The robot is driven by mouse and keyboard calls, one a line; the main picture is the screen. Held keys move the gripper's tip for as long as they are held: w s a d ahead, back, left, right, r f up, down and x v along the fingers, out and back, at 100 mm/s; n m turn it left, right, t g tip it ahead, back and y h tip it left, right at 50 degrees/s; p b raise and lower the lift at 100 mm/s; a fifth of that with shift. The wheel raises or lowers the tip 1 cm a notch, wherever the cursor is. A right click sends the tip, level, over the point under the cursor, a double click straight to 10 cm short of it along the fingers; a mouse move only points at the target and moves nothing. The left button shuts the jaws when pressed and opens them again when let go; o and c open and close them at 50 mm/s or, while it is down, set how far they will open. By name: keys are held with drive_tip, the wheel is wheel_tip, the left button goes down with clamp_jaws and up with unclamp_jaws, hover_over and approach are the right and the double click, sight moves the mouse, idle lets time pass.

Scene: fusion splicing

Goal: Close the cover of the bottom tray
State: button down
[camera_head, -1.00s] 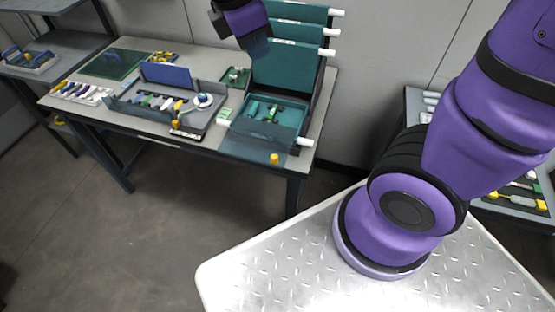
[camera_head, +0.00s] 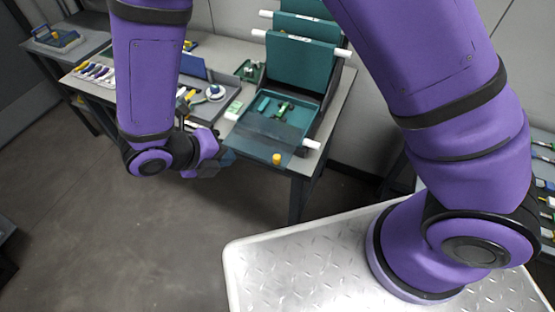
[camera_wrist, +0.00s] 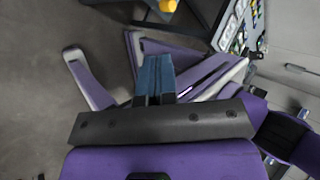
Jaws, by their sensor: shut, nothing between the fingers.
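The bottom tray (camera_head: 313,115) is teal and sits at the front right of the workbench, with small green parts inside. Its dark see-through cover (camera_head: 250,138) lies open, spread toward the bench's front edge. A yellow knob (camera_head: 277,158) stands near the cover's front right. It also shows at the top of the wrist view (camera_wrist: 167,5). My gripper (camera_head: 226,158) is in front of the bench, left of the knob, close to the cover's front left edge. Whether it touches the cover I cannot tell. Its blue fingers (camera_wrist: 154,73) are together and empty in the wrist view.
Teal upper trays (camera_head: 298,62) stand tilted up behind the bottom tray, with white end pieces. A grey tray (camera_head: 222,108) with a white reel (camera_head: 215,92) lies left of the cover. Open floor (camera_head: 90,220) lies in front of the bench.

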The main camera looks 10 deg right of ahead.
wheel_tip(320, 180, down, 4)
drive_tip(key=s+n, duration=0.2)
drive_tip(key=n, duration=0.1)
approach(273, 162)
drive_tip(key=shift+m, duration=0.3)
drive_tip(key=x, duration=0.5)
drive_tip(key=shift+s+f, duration=0.35)
drive_tip(key=shift+f, duration=0.15)
drive_tip(key=shift+w+d, duration=0.25)
drive_tip(key=shift+d, duration=0.25)
drive_tip(key=shift+w, duration=0.1)
drive_tip(key=shift+t, duration=0.3)
drive_tip(key=w+d, duration=0.2)
drive_tip(key=w, duration=0.1)
drive_tip(key=w+d, duration=0.5)
drive_tip(key=w, duration=0.1)
drive_tip(key=shift+d, duration=0.25)
drive_tip(key=shift+w, duration=0.1)
